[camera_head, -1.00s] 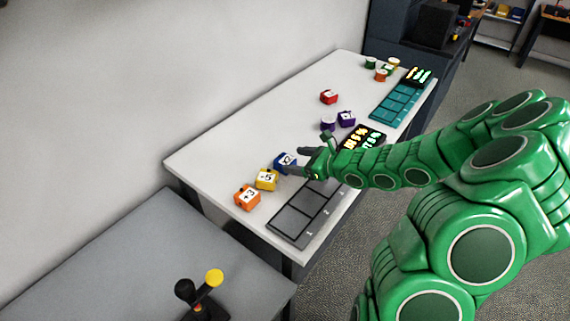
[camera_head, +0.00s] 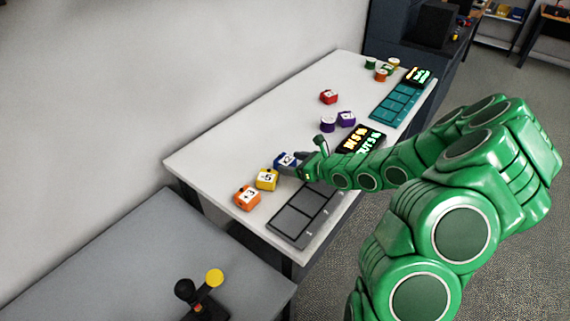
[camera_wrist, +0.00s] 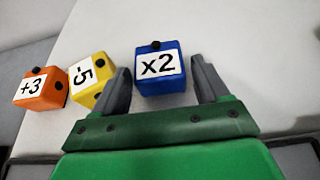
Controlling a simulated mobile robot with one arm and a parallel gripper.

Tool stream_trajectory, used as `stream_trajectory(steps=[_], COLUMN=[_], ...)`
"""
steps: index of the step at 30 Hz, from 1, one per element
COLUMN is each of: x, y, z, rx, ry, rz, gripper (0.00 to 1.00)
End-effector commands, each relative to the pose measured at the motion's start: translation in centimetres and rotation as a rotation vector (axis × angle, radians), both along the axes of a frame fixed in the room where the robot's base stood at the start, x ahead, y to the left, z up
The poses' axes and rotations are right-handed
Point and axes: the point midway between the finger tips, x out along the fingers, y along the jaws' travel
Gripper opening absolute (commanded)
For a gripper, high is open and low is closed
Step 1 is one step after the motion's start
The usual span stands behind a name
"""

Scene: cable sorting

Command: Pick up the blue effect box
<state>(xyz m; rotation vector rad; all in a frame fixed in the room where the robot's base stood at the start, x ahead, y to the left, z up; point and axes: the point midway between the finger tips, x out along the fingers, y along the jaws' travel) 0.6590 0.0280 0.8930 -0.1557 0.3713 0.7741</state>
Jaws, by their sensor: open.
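The blue effect box (camera_wrist: 160,68), marked "x2" with a black knob on top, lies on the white table. In the wrist view it sits between the tips of my open gripper (camera_wrist: 162,88), with a gap to the right finger and a narrower one to the left. In the head view the blue box (camera_head: 284,160) is partly covered by my gripper (camera_head: 300,160), which reaches it from the right. I cannot tell whether a finger touches it.
A yellow "-5" box (camera_wrist: 88,80) is close beside the left finger, with an orange "+3" box (camera_wrist: 42,88) further left. A grey slotted tray (camera_head: 290,222) lies at the table's front edge. A red box (camera_head: 328,97) and purple pieces (camera_head: 346,118) are further back.

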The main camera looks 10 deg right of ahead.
Motion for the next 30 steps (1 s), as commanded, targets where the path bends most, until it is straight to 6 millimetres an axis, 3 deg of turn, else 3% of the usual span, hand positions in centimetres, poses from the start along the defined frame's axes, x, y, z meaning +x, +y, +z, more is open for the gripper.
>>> stream_trajectory(steps=[9, 19, 27, 30], x=[1.7, 1.9, 1.9, 1.9], y=[2.0, 2.1, 2.1, 2.1], z=[-1.2, -1.3, -1.2, -1.2], rx=[0.003, 0.002, 0.002, 0.002], ry=[0.003, 0.002, 0.002, 0.002], rz=[0.001, 0.001, 0.0, 0.0], gripper=[0.74, 0.74, 0.33, 0.31])
